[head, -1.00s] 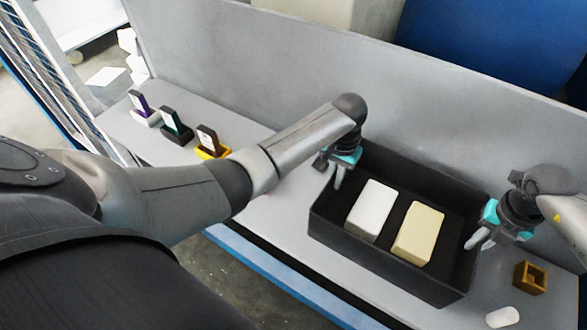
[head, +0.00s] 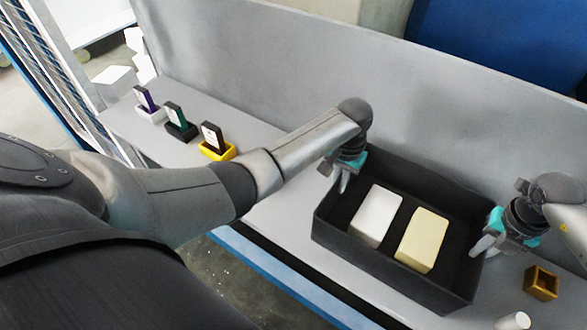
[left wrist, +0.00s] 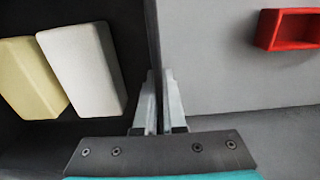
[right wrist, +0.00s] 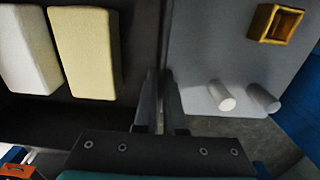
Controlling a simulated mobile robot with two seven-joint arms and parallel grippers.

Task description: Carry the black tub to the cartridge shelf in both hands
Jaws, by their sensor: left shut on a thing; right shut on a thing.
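The black tub (head: 385,268) is at the middle right of the head view, with a white block (head: 376,215) and a cream block (head: 422,240) inside. My left gripper (head: 344,180) is shut on its left end wall; the left wrist view shows that wall between the fingers (left wrist: 157,85). My right gripper (head: 484,245) is shut on the right end wall, which also shows between the fingers in the right wrist view (right wrist: 160,85). I cannot tell whether the tub is clear of the grey surface. No shelf is clearly recognisable as the cartridge shelf.
Upright cartridges stand in a white holder (head: 151,115), a black holder (head: 181,132) and a yellow holder (head: 218,152) along the grey bench (head: 265,225). A gold box (head: 541,283) and a white cylinder (head: 513,321) lie right of the tub. A red box (left wrist: 292,28) shows in the left wrist view.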

